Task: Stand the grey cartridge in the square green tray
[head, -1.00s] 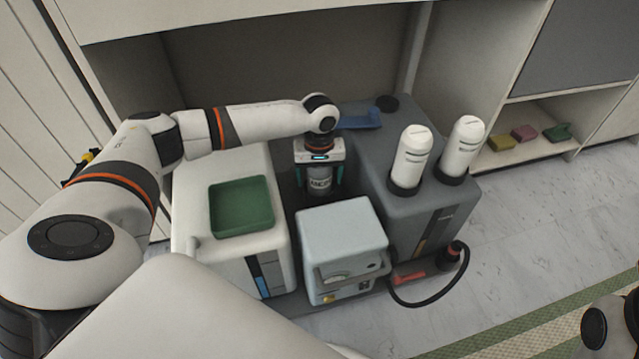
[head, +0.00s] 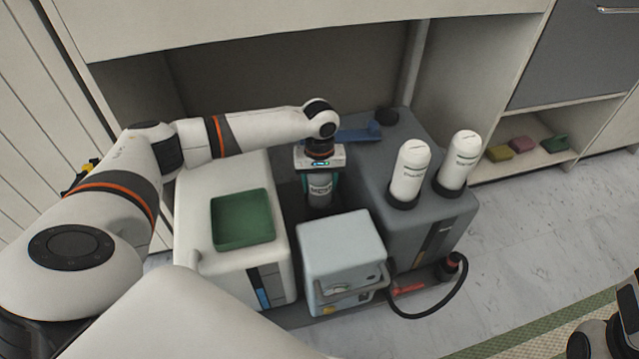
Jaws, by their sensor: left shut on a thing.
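The grey cartridge (head: 320,190) stands upright in the gap between the white box and the dark grey machine, with a label on its front. Its lower end is partly hidden behind the light blue box. My left gripper (head: 320,178) points down from above and is shut on the cartridge's upper part. The square green tray (head: 243,243) lies empty on top of the white box, to the left of the gripper. Part of my right arm shows at the lower right edge; its fingertips are out of view.
The white box (head: 190,215) carries the tray. The light blue box (head: 340,240) stands close in front of the cartridge. Two white canisters (head: 410,172) (head: 459,160) stand on the dark grey machine (head: 385,215). A black hose (head: 440,309) loops at the front right.

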